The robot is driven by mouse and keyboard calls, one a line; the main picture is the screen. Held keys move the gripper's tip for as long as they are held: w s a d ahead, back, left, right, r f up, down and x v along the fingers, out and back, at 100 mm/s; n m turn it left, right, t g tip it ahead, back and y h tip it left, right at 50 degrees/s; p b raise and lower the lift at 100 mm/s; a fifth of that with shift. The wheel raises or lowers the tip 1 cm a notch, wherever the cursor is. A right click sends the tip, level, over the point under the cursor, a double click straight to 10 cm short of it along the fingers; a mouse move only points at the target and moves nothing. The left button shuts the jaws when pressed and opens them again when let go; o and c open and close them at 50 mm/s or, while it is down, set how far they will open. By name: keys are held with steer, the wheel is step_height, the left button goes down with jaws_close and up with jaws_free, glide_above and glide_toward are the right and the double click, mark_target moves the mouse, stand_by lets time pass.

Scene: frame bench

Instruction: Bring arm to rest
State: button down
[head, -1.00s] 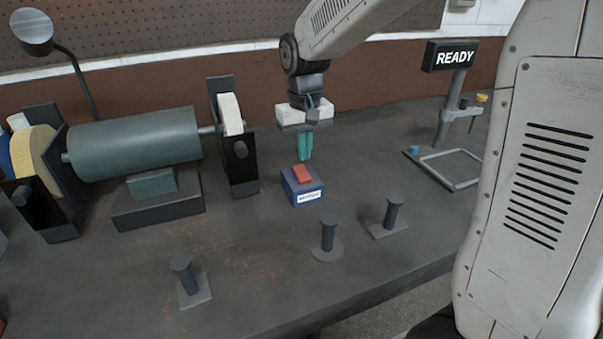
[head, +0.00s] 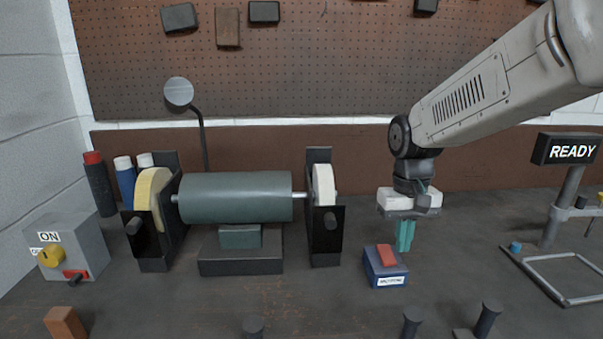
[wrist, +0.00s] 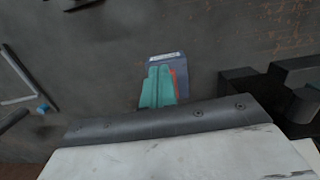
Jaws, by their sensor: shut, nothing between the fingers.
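My gripper (head: 404,236) points down with its teal fingers together and nothing between them. It hangs just behind and above a blue box (head: 386,270) with a red block (head: 387,254) on top and a white label on its front. In the wrist view my gripper's fingers (wrist: 158,87) cover part of the blue box (wrist: 180,62) and of the red block. I cannot tell whether the fingertips touch the box. My arm reaches in from the upper right.
A bench grinder (head: 236,197) stands left of my gripper. A READY sign (head: 566,149) on a post and a square metal frame (head: 560,278) are at the right. Several dark pegs stand at the front. A switch box (head: 70,245) is far left.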

steer(key=s+d+r+t, duration=0.1)
steer(key=s+r, duration=0.1)
steer(key=s, duration=0.9)
steer(key=s+d+r+t, duration=0.1)
steer(key=s+r, duration=0.1)
steer(key=s, duration=1)
steer(key=shift+s+d+r, duration=0.3)
steer(key=shift+d+r, duration=0.05)
steer(key=shift+d, duration=0.05)
